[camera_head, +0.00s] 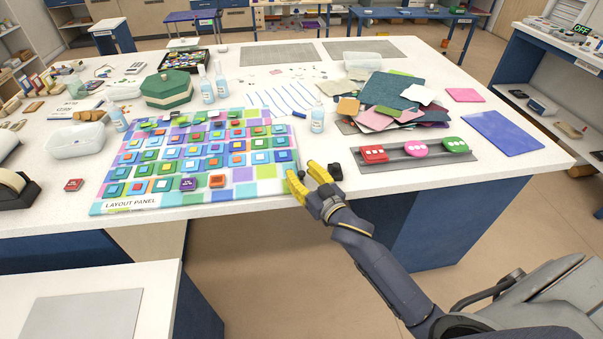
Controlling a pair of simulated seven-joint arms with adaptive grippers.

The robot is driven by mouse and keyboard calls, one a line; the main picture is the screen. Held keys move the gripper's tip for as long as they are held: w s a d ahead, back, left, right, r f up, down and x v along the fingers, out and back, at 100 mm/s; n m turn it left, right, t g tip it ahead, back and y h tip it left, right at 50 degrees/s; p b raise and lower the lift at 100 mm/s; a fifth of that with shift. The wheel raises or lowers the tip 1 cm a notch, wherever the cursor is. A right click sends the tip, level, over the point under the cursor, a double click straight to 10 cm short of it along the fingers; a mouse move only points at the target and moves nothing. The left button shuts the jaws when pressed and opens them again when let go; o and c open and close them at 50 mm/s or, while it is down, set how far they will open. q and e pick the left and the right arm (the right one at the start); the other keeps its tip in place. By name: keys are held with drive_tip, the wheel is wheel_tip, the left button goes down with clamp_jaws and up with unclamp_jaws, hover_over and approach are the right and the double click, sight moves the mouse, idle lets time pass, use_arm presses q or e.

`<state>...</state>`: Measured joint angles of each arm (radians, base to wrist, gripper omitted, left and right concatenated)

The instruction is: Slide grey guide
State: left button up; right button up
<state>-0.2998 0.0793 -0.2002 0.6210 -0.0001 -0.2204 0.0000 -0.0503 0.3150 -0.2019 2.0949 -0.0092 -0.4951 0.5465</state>
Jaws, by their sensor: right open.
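A long grey guide (396,157) lies on the white worktable, right of the middle and near the front edge. A red square piece (374,154), a pink piece (415,149) and a green piece (455,145), each with white marks, sit along it. My right gripper (303,181) has yellow fingers and is open, with nothing seen between them. It is at the table's front edge, left of the guide and apart from it, by the right side of the layout panel (150,201). A small dark object (335,172) shows just beside the gripper. My left gripper is not in view.
The layout panel carries rows of coloured glass tiles. Behind the guide lies a pile of coloured sheets (403,92); a blue sheet (503,134) lies to its right. Small bottles (317,117) and a green box (167,90) stand farther back. Bare tabletop shows around the guide.

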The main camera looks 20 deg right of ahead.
drive_tip(key=shift+c, duration=0.2)
clamp_jaws()
idle(0.5)
